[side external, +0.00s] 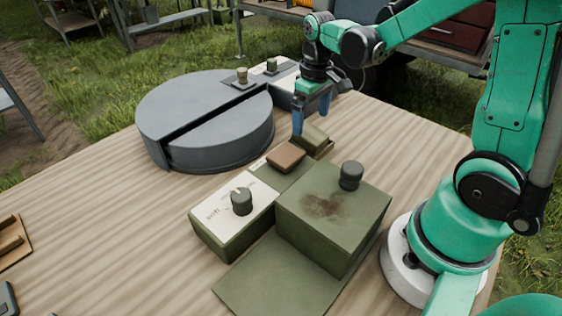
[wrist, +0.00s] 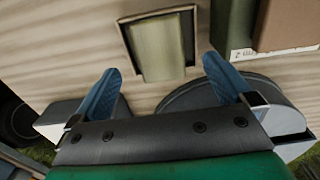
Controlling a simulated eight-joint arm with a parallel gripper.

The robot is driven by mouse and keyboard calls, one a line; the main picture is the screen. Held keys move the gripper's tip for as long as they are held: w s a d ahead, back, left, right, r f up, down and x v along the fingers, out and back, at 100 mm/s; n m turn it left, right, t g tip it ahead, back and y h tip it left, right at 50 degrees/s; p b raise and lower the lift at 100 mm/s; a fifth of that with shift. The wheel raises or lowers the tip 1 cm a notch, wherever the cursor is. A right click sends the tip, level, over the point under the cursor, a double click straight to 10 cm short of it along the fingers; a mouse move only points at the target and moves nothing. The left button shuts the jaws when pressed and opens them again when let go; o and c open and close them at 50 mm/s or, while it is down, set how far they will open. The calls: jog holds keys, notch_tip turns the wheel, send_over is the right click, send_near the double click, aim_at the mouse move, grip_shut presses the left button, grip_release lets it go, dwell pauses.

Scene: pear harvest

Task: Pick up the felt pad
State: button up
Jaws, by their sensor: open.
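A small olive-green block, which looks like the felt pad (side external: 314,135), sits in a shallow tan tray (side external: 328,152) on the wooden table. In the wrist view the pad (wrist: 158,48) lies in its framed tray (wrist: 187,10), ahead of and between the fingertips. My gripper (side external: 311,124) is above the pad, its two blue fingers apart and pointing down. In the wrist view my gripper (wrist: 160,64) is open with nothing between its fingers. I cannot tell the exact height of the fingertips above the pad.
A brown block (side external: 285,156) lies on a low green surface near the pad. A green box with a dark knob (side external: 340,205) and a labelled box (side external: 225,225) stand in front. A large grey split disc (side external: 205,115) is left.

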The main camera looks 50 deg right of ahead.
aim_at(310, 131)
jog(key=shift+f, duration=2.5)
jog(key=shift+c, duration=0.2)
jog(key=c, duration=1.4)
jog(key=shift+o, duration=0.2)
jog(key=shift+r, duration=0.1)
